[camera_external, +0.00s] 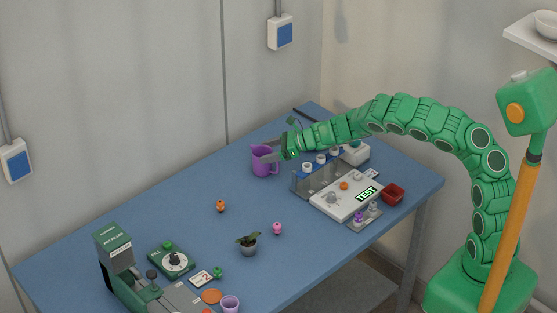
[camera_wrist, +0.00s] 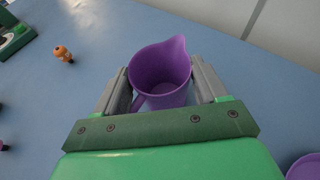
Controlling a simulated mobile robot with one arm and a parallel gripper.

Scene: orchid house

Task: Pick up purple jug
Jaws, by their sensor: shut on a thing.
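The purple jug (camera_external: 265,162) stands upright at the far part of the blue table, with its open top up. My gripper (camera_external: 286,150) reaches it from the right in the external view. In the wrist view the purple jug (camera_wrist: 161,72) sits between the two grey fingers of my gripper (camera_wrist: 162,88), its spout pointing to the upper right. The fingers are closed against its sides. Whether the jug's base touches the table cannot be told clearly.
A rack with white cups (camera_external: 320,161) and a white device with a TEST sign (camera_external: 366,193) stand right of the jug. A red box (camera_external: 393,193) is beyond. The table's left middle is clear.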

